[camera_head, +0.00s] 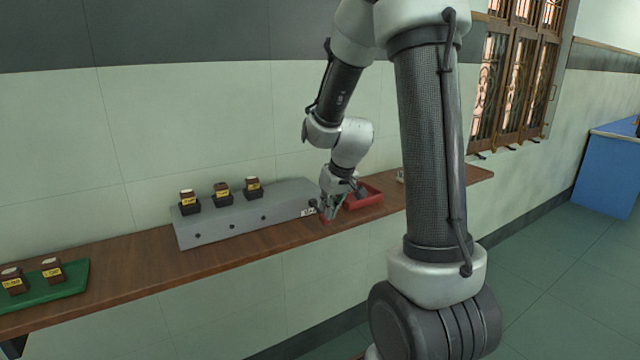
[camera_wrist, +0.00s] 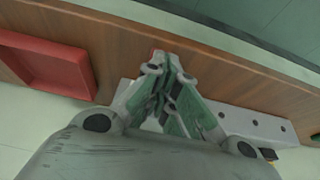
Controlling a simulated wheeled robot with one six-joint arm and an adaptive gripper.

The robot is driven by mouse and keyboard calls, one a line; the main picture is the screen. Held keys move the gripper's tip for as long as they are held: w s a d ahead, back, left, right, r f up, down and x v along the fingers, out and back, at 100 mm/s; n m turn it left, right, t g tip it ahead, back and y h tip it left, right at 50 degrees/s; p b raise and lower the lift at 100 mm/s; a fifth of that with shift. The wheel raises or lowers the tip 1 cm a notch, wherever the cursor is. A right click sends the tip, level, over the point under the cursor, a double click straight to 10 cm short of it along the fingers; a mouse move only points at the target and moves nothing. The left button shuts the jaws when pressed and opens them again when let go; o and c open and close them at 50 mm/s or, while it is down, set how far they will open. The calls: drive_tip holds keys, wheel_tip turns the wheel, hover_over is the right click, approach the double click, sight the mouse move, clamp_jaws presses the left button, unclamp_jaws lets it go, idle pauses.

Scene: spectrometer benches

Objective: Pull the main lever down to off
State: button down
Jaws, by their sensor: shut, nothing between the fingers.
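The long grey box (camera_head: 245,220) stands on the wooden shelf against the wall, with a small white label (camera_head: 308,211) at its right end. My gripper (camera_head: 330,212) is shut and empty at that right end, pointing down. In the wrist view its fingertips (camera_wrist: 168,62) come together just past the end of the grey box (camera_wrist: 245,122). A small red piece (camera_wrist: 153,54) shows by the fingertips; whether it belongs to the lever I cannot tell. A small dark knob (camera_head: 312,202) shows left of the gripper. The main lever is not clearly visible and its position cannot be told.
A red tray (camera_head: 366,198) lies on the shelf just right of the gripper. Several small dark labelled blocks (camera_head: 222,193) stand in holders on the grey box. A green mat (camera_head: 60,290) with two labelled blocks is at the left. The shelf (camera_head: 150,270) is bare between.

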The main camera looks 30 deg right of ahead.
drive_tip(key=shift+w+r, duration=0.4)
drive_tip(key=shift+w, duration=0.3)
drive_tip(key=shift+r, duration=0.15)
